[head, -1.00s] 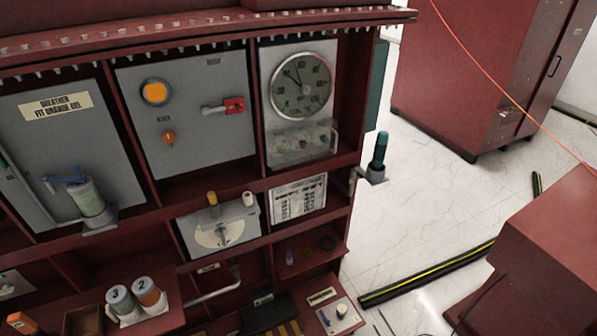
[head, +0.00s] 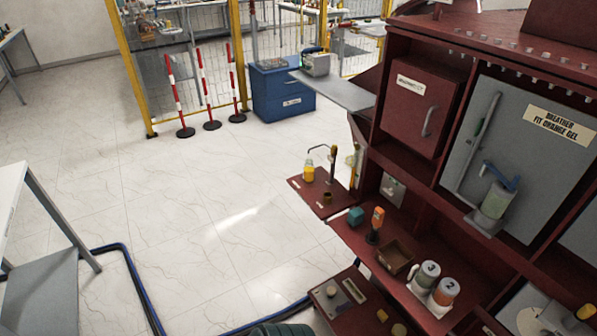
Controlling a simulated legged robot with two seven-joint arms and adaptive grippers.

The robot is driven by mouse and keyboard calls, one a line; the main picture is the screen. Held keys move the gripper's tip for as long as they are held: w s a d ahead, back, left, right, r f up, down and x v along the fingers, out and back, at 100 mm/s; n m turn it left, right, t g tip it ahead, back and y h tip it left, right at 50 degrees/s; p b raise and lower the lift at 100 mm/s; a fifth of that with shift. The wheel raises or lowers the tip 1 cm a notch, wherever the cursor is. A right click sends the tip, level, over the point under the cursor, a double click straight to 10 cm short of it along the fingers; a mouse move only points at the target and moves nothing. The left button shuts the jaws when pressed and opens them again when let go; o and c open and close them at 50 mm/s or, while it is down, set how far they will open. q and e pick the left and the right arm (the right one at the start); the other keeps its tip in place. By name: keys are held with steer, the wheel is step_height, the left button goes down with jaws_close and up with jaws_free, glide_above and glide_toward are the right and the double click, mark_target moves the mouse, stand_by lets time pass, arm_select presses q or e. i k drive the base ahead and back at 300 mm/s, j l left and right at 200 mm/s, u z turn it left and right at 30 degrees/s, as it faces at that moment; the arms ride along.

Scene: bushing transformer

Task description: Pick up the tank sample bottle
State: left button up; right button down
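A small bottle with yellow contents (head: 309,173) stands upright on a small red side shelf (head: 318,201) at the left end of the red cabinet. It looks like the tank sample bottle, but no label on it can be read. A thin bent tube and a dark upright fitting (head: 332,163) are beside it. Neither of my grippers shows in the head view, so nothing is seen touching the bottle.
Numbered canisters (head: 427,272), a brown open box (head: 395,257) and an orange handheld item (head: 376,222) are on the cabinet's lower shelf. A grey panel (head: 335,90) juts out above the side shelf. Open tiled floor (head: 200,200) lies left; a blue hose (head: 128,258) crosses it.

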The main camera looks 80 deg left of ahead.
mark_target(308, 168)
steer(key=u, duration=2.5)
steer(key=i+z, duration=0.1)
steer(key=z, duration=0.85)
steer(key=i+j+z, duration=0.2)
steer(key=j+z, duration=0.15)
steer(key=j, duration=0.15)
steer(key=i+j+z, duration=0.15)
steer(key=j+z, duration=0.15)
steer(key=j, duration=0.2)
steer(key=i+j+z, duration=0.1)
steer(key=j+z, duration=0.25)
steer(key=j, duration=0.2)
steer(key=j+z, duration=0.3)
steer(key=j, duration=0.25)
